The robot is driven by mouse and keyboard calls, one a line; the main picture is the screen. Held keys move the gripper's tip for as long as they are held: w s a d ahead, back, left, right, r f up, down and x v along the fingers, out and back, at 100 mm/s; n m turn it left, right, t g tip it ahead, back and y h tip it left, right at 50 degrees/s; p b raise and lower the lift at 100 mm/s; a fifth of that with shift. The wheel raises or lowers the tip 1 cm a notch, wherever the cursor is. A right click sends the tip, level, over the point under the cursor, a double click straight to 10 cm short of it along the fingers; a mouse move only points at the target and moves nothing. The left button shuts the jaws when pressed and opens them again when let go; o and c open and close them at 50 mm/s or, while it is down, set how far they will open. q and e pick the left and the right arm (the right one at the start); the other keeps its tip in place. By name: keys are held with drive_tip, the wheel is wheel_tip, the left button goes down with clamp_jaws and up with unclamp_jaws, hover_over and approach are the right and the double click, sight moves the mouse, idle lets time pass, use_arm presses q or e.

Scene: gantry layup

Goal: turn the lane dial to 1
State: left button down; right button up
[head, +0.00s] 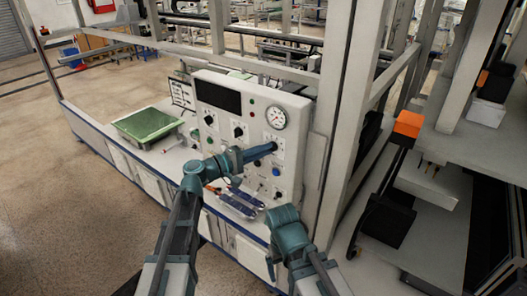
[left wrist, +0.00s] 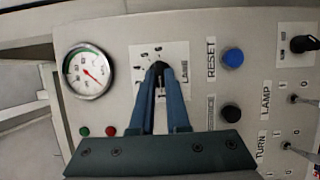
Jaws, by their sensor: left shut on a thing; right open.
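The lane dial (left wrist: 157,67) is a small black knob on a white square label marked LANE, on the grey control panel (head: 232,133). My left gripper (left wrist: 160,76) is shut on the dial, with one blue finger on each side of it. In the head view the left gripper (head: 271,148) reaches the panel's right part, and its fingers hide the dial. Small numerals ring the dial; the fingers cover part of the label, and I cannot tell which number it points to. My right gripper (head: 272,266) is low in front of the bench, open and away from the panel.
A pressure gauge (left wrist: 88,71) sits beside the dial, with a blue RESET button (left wrist: 233,58), a black button (left wrist: 231,113) and toggle switches nearby. A green tray (head: 147,124) stands on the bench left of the panel. A frame post (head: 340,110) rises at the right.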

use_arm(q)
drive_tip(key=c, duration=0.9)
unclamp_jaws()
drive_tip(key=v, duration=1.3)
drive_tip(key=shift+s+a, duration=0.25)
drive_tip(key=shift+s, duration=0.05)
drive_tip(key=shift+f, duration=0.2)
drive_tip(key=s+d+f+m+g+y+b, duration=0.1)
drive_tip(key=s+d+f+m+g+y, duration=0.2)
drive_tip(key=s+d+f+g, duration=0.25)
drive_tip(key=s+d+f+m+g+y, duration=0.2)
drive_tip(key=s+d+f, duration=0.3)
drive_tip(key=f, duration=0.4)
drive_tip(key=s+a+f+m+g+y+b, duration=0.1)
drive_tip(key=s+a+f+m+g+y, duration=0.1)
drive_tip(key=s+f+m+y, duration=0.3)
drive_tip(key=shift+s+a+f+y, duration=0.85)
drive_tip(key=shift+s+f+y, duration=1.4)
drive_tip(key=shift+y, duration=1.15)
